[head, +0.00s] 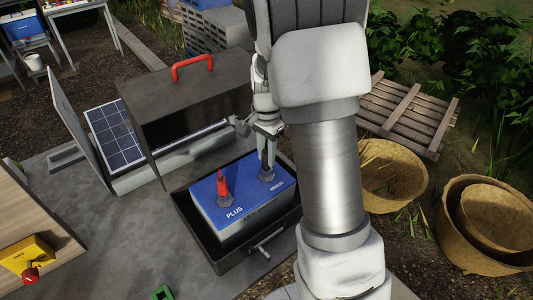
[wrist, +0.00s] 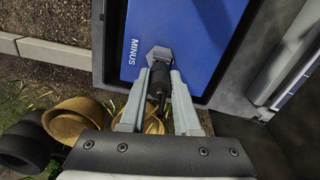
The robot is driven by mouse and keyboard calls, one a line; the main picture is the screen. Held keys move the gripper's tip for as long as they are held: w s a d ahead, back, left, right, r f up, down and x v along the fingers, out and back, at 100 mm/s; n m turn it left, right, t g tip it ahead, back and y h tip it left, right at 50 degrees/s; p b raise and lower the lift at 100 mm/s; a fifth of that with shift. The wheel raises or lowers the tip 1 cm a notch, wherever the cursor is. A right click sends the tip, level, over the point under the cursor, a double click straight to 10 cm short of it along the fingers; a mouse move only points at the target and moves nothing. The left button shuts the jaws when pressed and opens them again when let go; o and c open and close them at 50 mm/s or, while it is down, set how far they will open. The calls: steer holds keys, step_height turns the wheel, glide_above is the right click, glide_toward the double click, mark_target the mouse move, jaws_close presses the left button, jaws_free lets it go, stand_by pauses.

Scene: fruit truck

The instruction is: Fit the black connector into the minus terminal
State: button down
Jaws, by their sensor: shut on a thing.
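The blue battery (head: 230,222) sits in a dark open case, with PLUS and MINUS printed on it. The minus terminal (head: 267,175) is a grey hexagonal base, also in the wrist view (wrist: 158,53) beside the word MINUS. My gripper (head: 267,160) points down over it, shut on the black connector (wrist: 158,88). In the wrist view the connector lies between the fingertips (wrist: 160,76), its far end overlapping the terminal. I cannot tell whether it is seated. In the head view the fingers mostly hide the connector. A red connector (head: 223,186) stands upright on the plus terminal.
The case's raised dark lid (head: 180,108) with a red handle stands close behind the battery. A solar panel (head: 115,137) is at left, and a yellow box (head: 27,258) on a wooden top at lower left. Baskets (head: 393,175) and a pallet (head: 408,115) are at right.

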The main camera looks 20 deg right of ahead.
mark_target(266, 152)
steer(key=shift+f+b, duration=0.35)
steer(key=shift+f, duration=0.25)
stand_by(0.3)
stand_by(0.6)
steer(key=c, duration=0.5)
jaws_free()
steer(key=shift+c, duration=0.2)
steer(key=shift+r, duration=0.1)
step_height(266, 152, up, 17)
steer(key=s+a+r+n+t, duration=0.1)
steer(key=s+a+n+t, duration=0.1)
steer(key=s+n, duration=0.4)
steer(key=s+a+r+n+t, duration=0.1)
steer(key=s+a+n+t, duration=0.2)
steer(key=s, duration=1.2)
steer(key=a+n, duration=0.2)
steer(key=n, duration=0.2)
steer(key=shift+a+r+t+p, duration=0.15)
steer(key=shift+r+t+p, duration=0.15)
steer(key=shift+r+p, duration=0.1)
